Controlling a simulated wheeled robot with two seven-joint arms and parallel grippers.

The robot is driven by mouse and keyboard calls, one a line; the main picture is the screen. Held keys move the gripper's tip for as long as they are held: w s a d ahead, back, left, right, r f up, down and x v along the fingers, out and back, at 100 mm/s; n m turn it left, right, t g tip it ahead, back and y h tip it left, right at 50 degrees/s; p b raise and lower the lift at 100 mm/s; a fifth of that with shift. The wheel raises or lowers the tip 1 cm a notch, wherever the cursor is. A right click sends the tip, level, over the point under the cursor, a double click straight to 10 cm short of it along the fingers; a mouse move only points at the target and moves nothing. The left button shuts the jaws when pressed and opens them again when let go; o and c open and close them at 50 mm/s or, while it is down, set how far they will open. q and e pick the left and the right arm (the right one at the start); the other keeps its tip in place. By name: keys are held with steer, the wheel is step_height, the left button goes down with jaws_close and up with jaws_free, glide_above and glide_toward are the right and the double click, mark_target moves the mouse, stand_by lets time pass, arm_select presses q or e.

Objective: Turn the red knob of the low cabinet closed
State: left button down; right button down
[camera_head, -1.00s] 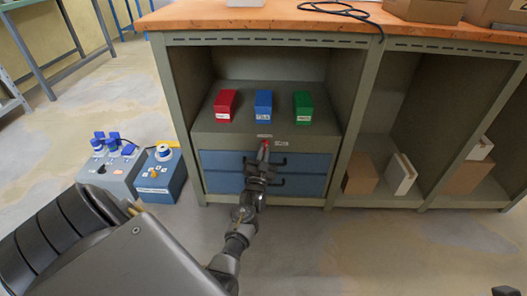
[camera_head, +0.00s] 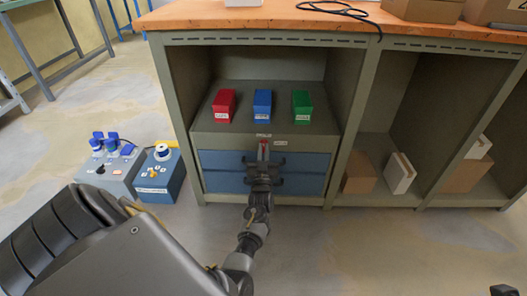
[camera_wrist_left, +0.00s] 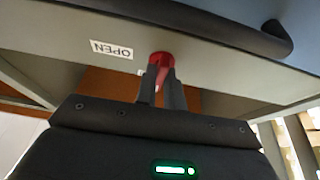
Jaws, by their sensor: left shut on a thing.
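The low cabinet (camera_head: 212,141) sits inside the bench, with blue drawer fronts and a grey top strip. Its red knob (camera_head: 264,143) is on that strip, above the drawers, mostly hidden by my left gripper (camera_head: 263,153). In the left wrist view the red knob (camera_wrist_left: 161,60) shows between the two dark fingertips of my left gripper (camera_wrist_left: 160,78), which is shut on it. An "OPEN" label (camera_wrist_left: 111,50) is beside the knob there, upside down. A second label is mostly hidden behind the fingers.
Red (camera_head: 224,106), blue (camera_head: 262,105) and green (camera_head: 302,106) boxes stand on the low cabinet. A black drawer handle (camera_wrist_left: 230,25) is close to my left gripper. Blue-grey control boxes (camera_head: 155,181) stand on the floor at left. Cardboard boxes (camera_head: 359,172) are in the right bay.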

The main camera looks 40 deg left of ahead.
arm_select(q)
steer(key=c, duration=1.5)
jaws_free()
steer(key=shift+m, duration=0.3)
